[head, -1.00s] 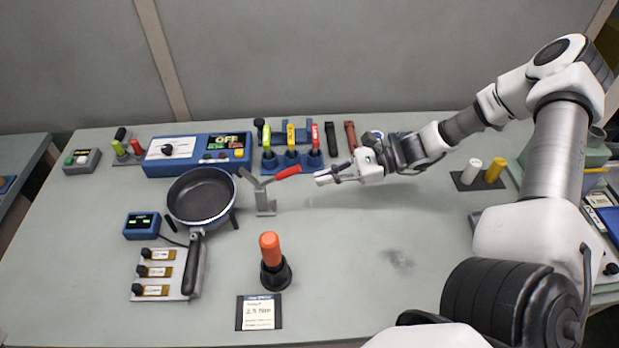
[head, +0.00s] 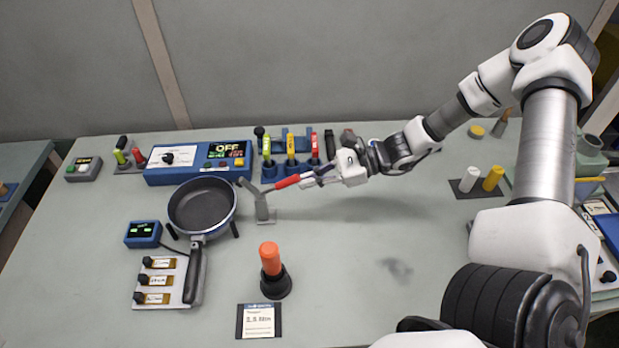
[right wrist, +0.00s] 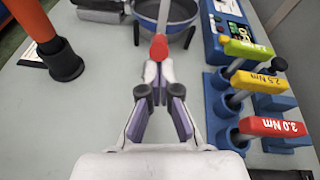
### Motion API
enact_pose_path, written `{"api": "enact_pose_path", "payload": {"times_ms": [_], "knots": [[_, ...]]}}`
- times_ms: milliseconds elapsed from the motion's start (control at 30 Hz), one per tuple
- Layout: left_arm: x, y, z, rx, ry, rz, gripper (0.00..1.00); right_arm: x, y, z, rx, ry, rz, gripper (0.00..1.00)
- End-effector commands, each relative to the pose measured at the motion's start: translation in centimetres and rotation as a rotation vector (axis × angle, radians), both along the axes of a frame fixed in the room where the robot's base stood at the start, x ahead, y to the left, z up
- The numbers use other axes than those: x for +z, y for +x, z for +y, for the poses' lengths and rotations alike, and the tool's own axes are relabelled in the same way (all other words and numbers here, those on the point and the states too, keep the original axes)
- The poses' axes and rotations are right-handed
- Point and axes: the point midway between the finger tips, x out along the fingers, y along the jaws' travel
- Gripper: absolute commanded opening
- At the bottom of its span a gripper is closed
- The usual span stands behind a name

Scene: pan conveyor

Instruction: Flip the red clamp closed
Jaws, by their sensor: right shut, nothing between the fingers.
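The red clamp has a grey base (head: 264,212) standing on the table just right of the pan. Its arm with the red handle (head: 286,183) slants up to the right, and a grey arm points up to the left. My right gripper (head: 310,180) is shut and empty, its fingertips at the right end of the red handle. In the right wrist view the red handle end (right wrist: 158,47) lies just beyond the fingertips (right wrist: 158,72); I cannot tell whether they touch. My left gripper is not in view.
The pan (head: 202,205) lies left of the clamp. Behind stand a blue control box (head: 185,176) and a blue rack with yellow-green, yellow and red-handled tools (head: 290,170). An orange-handled tool (head: 270,260) stands upright in front. The table right of the clamp is mostly clear.

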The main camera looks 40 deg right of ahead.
Motion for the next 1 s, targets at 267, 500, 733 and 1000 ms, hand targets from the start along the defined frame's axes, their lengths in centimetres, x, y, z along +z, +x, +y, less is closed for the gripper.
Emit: {"api": "enact_pose_path", "payload": {"times_ms": [267,500,733,1000], "knots": [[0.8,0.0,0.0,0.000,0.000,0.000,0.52,0.6,0.1,0.2,0.001,-0.032,0.020,0.00],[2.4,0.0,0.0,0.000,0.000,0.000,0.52,1.9,0.3,0.5,0.003,-0.098,0.059,0.00],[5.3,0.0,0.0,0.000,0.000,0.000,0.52,4.0,0.7,1.2,0.005,-0.245,0.146,0.00],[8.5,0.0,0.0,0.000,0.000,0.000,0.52,5.9,1.4,2.4,0.006,-0.468,0.279,0.00]]}}
